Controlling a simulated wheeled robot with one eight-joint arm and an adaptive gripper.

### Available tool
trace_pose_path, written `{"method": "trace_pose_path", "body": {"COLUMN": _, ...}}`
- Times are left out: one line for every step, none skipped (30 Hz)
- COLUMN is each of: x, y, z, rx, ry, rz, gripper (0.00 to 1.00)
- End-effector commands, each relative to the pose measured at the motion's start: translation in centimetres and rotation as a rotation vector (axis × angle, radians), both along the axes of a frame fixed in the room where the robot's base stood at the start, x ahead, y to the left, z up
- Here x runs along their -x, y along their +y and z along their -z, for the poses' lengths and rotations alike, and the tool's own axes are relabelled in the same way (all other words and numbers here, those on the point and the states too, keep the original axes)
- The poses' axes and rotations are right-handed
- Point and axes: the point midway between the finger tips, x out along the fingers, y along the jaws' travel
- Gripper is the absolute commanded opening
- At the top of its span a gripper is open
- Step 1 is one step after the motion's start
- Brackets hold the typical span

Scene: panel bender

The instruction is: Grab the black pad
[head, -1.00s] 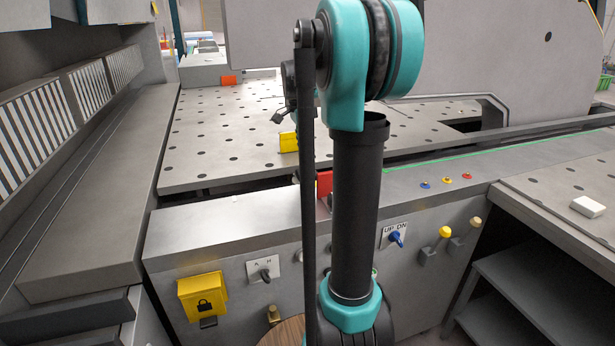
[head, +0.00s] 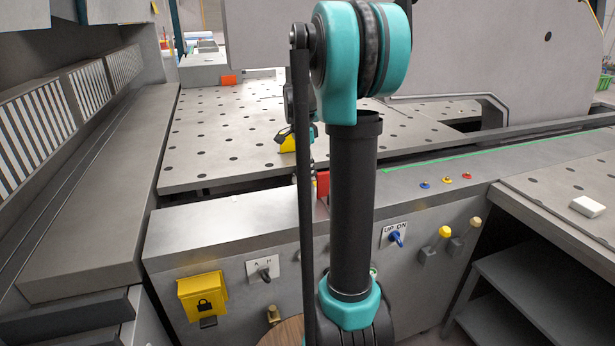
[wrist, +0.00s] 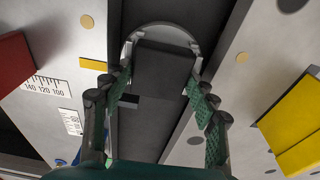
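The black pad (wrist: 162,65) is a dark block in the upper middle of the wrist view, backed by a light grey rounded piece. My gripper (wrist: 160,78) has its two green-lined fingers spread, one toward each side of the pad. I cannot tell whether the fingertips touch it. In the head view my gripper (head: 283,136) is low over the perforated table by a yellow block (head: 288,145), partly hidden by my arm. I cannot make out the pad there.
In the wrist view a red block (wrist: 14,62) and a printed scale (wrist: 47,85) lie left, and a yellow block (wrist: 292,122) right. The perforated table (head: 215,125) is mostly clear. A grey control front (head: 235,235) with knobs stands nearer.

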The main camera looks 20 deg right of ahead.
Motion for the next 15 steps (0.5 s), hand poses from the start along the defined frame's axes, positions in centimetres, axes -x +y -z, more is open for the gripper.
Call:
{"method": "trace_pose_path", "body": {"x": 0.0, "y": 0.0, "z": -0.01, "rx": 0.0, "ry": 0.0, "rz": 0.0, "gripper": 0.49}}
{"method": "trace_pose_path", "body": {"x": 0.0, "y": 0.0, "z": -0.01, "rx": 0.0, "ry": 0.0, "rz": 0.0, "gripper": 0.45}}
{"method": "trace_pose_path", "body": {"x": 0.0, "y": 0.0, "z": -0.01, "rx": 0.0, "ry": 0.0, "rz": 0.0, "gripper": 0.4}}
{"method": "trace_pose_path", "body": {"x": 0.0, "y": 0.0, "z": -0.01, "rx": 0.0, "ry": 0.0, "rz": 0.0, "gripper": 0.36}}
{"method": "trace_pose_path", "body": {"x": 0.0, "y": 0.0, "z": -0.01, "rx": 0.0, "ry": 0.0, "rz": 0.0, "gripper": 0.33}}
{"method": "trace_pose_path", "body": {"x": 0.0, "y": 0.0, "z": -0.01, "rx": 0.0, "ry": 0.0, "rz": 0.0, "gripper": 0.28}}
{"method": "trace_pose_path", "body": {"x": 0.0, "y": 0.0, "z": -0.01, "rx": 0.0, "ry": 0.0, "rz": 0.0, "gripper": 0.24}}
{"method": "trace_pose_path", "body": {"x": 0.0, "y": 0.0, "z": -0.02, "rx": 0.0, "ry": 0.0, "rz": 0.0, "gripper": 0.24}}
{"method": "trace_pose_path", "body": {"x": 0.0, "y": 0.0, "z": -0.02, "rx": 0.0, "ry": 0.0, "rz": 0.0, "gripper": 0.24}}
{"method": "trace_pose_path", "body": {"x": 0.0, "y": 0.0, "z": -0.02, "rx": 0.0, "ry": 0.0, "rz": 0.0, "gripper": 0.24}}
{"method": "trace_pose_path", "body": {"x": 0.0, "y": 0.0, "z": -0.02, "rx": 0.0, "ry": 0.0, "rz": 0.0, "gripper": 0.24}}
{"method": "trace_pose_path", "body": {"x": 0.0, "y": 0.0, "z": -0.03, "rx": 0.0, "ry": 0.0, "rz": 0.0, "gripper": 0.24}}
{"method": "trace_pose_path", "body": {"x": 0.0, "y": 0.0, "z": -0.04, "rx": 0.0, "ry": 0.0, "rz": 0.0, "gripper": 0.24}}
{"method": "trace_pose_path", "body": {"x": 0.0, "y": 0.0, "z": -0.06, "rx": 0.0, "ry": 0.0, "rz": 0.0, "gripper": 0.24}}
{"method": "trace_pose_path", "body": {"x": 0.0, "y": 0.01, "z": -0.13, "rx": 0.0, "ry": 0.0, "rz": 0.0, "gripper": 0.24}}
